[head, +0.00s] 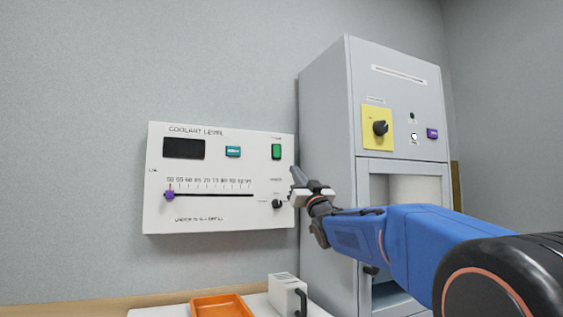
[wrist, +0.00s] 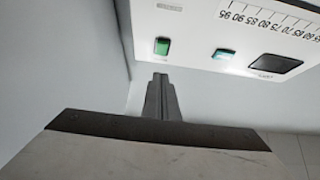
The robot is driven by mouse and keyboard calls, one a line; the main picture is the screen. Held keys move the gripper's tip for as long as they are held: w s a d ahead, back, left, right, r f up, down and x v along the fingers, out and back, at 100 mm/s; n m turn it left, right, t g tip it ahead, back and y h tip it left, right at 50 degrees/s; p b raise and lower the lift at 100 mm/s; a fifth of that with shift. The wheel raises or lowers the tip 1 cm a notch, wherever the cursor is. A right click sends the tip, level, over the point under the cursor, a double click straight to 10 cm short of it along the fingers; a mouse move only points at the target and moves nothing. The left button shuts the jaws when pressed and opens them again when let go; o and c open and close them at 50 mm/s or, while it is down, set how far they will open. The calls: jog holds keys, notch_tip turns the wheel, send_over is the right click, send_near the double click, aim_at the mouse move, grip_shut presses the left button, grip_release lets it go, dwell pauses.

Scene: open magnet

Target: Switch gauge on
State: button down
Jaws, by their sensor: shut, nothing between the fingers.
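The gauge is a white panel (head: 217,214) on the wall, lettered "COOLANT LEVEL". Its display window (head: 184,148) is dark. A green rocker switch (head: 276,151) sits at its upper right, and a teal button (head: 233,151) is nearer the middle. My gripper (head: 297,177) is shut and empty, just right of and below the green switch in the head view. In the wrist view the closed fingertips (wrist: 160,77) point toward the green switch (wrist: 162,46), with a visible gap between them. The dark display (wrist: 276,65) and teal button (wrist: 224,54) also show there.
A purple slider (head: 170,195) is at the left end of the panel's scale, and a black knob (head: 278,204) is at its lower right. A tall grey cabinet (head: 325,110) stands close on the right. An orange tray (head: 222,306) and a white box (head: 286,294) are below.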

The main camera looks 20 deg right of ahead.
aim_at(278, 156)
dwell(0.3)
jog(key=shift+w+f+x, duration=0.3)
jog(key=shift+f+x, duration=0.05)
jog(key=shift+x, duration=1.8)
jog(key=shift+w+f+x, duration=0.3)
jog(key=shift+f+x, duration=0.1)
jog(key=shift+x, duration=1.75)
jog(key=shift+w+f+x, duration=0.25)
jog(key=shift+f+x, duration=0.1)
jog(key=shift+x, duration=1.8)
jog(key=shift+w+f, duration=0.2)
jog(key=shift+w, duration=0.3)
jog(key=shift+s, duration=0.1)
